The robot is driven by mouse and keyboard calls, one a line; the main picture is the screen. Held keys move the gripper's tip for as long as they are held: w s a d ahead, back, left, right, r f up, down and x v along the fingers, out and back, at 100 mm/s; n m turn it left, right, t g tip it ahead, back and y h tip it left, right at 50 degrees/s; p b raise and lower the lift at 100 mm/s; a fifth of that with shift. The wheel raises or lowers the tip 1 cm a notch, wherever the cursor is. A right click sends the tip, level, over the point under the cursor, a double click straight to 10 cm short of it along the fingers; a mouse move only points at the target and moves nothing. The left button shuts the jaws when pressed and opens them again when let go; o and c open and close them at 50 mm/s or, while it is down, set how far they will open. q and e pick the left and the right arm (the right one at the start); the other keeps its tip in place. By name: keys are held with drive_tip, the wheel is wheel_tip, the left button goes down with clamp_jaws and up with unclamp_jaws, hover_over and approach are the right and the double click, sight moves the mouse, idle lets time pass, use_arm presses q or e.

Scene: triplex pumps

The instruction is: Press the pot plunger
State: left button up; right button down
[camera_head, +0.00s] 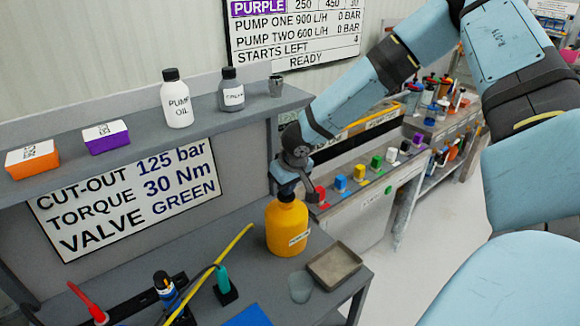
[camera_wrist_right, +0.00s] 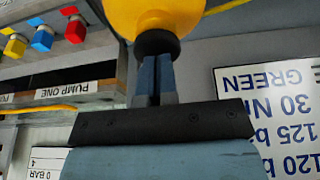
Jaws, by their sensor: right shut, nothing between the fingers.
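The pot (camera_head: 287,228) is a yellow, bottle-shaped container with a pale label, upright on the grey bench. My right gripper (camera_head: 287,188) is directly above it, its fingers pointing down at its top. In the right wrist view, the shut fingers (camera_wrist_right: 155,62) meet the dark plunger (camera_wrist_right: 157,43) on top of the yellow pot (camera_wrist_right: 155,15). The fingertips appear to touch the plunger's top, with nothing between them. How far the plunger is pressed in cannot be told. My left gripper is not in view.
A shelf (camera_head: 210,120) with bottles is behind. Coloured valve knobs (camera_head: 340,183) line a bench to the right.

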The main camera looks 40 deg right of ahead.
drive_tip(key=p+v, duration=0.1)
drive_tip(key=v, duration=1.2)
drive_tip(key=shift+r, duration=0.2)
drive_tip(key=s+f+n+y, duration=0.1)
drive_tip(key=s+f+n, duration=0.1)
drive_tip(key=s+f, duration=0.65)
drive_tip(key=s+f+n, duration=0.1)
drive_tip(key=s+f, duration=0.5)
drive_tip(key=f, duration=0.5)
drive_tip(key=s+a+f, duration=0.2)
drive_tip(key=s+a, duration=0.3)
drive_tip(key=a, duration=0.5)
drive_tip(key=s+a+f, duration=0.3)
drive_tip(key=s+a, duration=0.1)
drive_tip(key=a, duration=0.5)
drive_tip(key=w+a+f+n+t+y+p, duration=0.1)
drive_tip(key=w+a+t+p, duration=0.4)
drive_tip(key=p, duration=0.6)
drive_tip(key=a+t+y, duration=0.1)
drive_tip(key=t, duration=0.1)
drive_tip(key=shift+w+a+f+t+y+p, duration=0.25)
drive_tip(key=shift+a+f+t+y+p, duration=0.05)
drive_tip(key=shift+f+p, duration=0.1)
